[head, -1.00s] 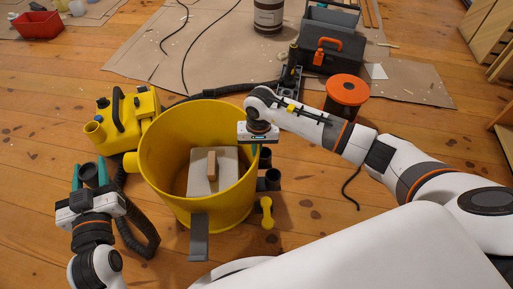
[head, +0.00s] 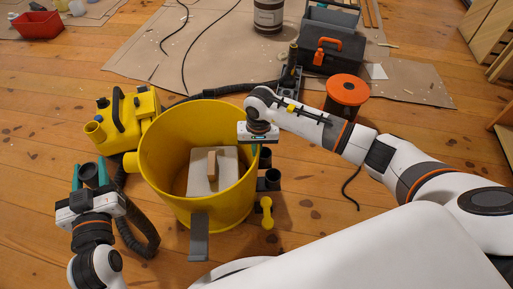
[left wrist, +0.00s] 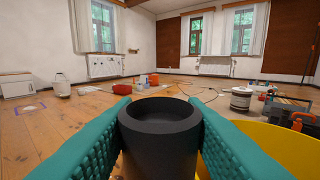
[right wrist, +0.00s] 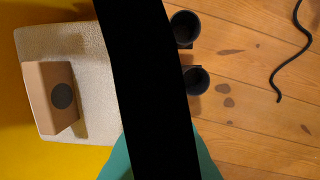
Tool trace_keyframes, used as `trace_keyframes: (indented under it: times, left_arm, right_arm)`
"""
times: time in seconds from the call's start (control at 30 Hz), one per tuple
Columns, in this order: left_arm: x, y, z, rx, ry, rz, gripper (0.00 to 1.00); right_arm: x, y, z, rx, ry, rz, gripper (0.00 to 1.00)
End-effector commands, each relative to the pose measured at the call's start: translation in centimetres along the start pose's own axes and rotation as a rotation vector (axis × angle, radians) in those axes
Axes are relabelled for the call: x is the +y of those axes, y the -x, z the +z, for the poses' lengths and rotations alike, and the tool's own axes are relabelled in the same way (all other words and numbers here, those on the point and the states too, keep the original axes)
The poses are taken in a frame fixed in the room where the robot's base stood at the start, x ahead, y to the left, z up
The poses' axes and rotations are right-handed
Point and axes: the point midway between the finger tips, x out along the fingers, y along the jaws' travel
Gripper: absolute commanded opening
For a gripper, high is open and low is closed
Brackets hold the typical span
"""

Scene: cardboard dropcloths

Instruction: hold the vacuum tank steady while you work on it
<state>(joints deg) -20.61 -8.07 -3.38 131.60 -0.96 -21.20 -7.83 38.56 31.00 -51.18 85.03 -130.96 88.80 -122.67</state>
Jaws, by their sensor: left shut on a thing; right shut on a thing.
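The vacuum tank (head: 178,205) is an open yellow tub standing upright on the wooden floor. A pale block (head: 203,182) with a brown piece (head: 211,164) lies inside it; both also show in the right wrist view. My right gripper (head: 258,148) is shut at the tank's right rim. In the right wrist view a black strip (right wrist: 150,80) crosses between its teal fingers, between the tank's inside and the floor. My left gripper (head: 89,174) is left of the tank, shut on a black tube end (left wrist: 160,135), which sits upright between its fingers.
A yellow vacuum head (head: 128,118) stands behind left of the tank. A black hose (head: 135,235) lies at its left. Black tubes (head: 268,180) and a yellow piece (head: 267,213) are at its right. An orange-topped spool (head: 346,92) and toolbox (head: 332,55) stand farther back.

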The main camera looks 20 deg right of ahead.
Motion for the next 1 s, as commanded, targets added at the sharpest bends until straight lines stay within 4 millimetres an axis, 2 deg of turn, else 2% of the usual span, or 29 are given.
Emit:
trace_keyframes:
  times: [0.77,0.87,1.0]
  left_arm:
    - [0.0,-0.1,0.0,0.000,0.001,-0.001,0.15]
    - [0.0,-0.7,-0.8,0.012,0.011,-0.006,0.15]
    - [0.2,-3.2,-4.0,0.066,0.060,-0.022,0.15]
  right_arm:
    - [0.0,0.0,0.0,0.000,0.000,0.000,0.00]
    - [0.0,0.0,0.0,0.000,0.000,0.000,0.00]
    - [0.0,0.0,0.0,0.000,0.000,0.000,0.00]
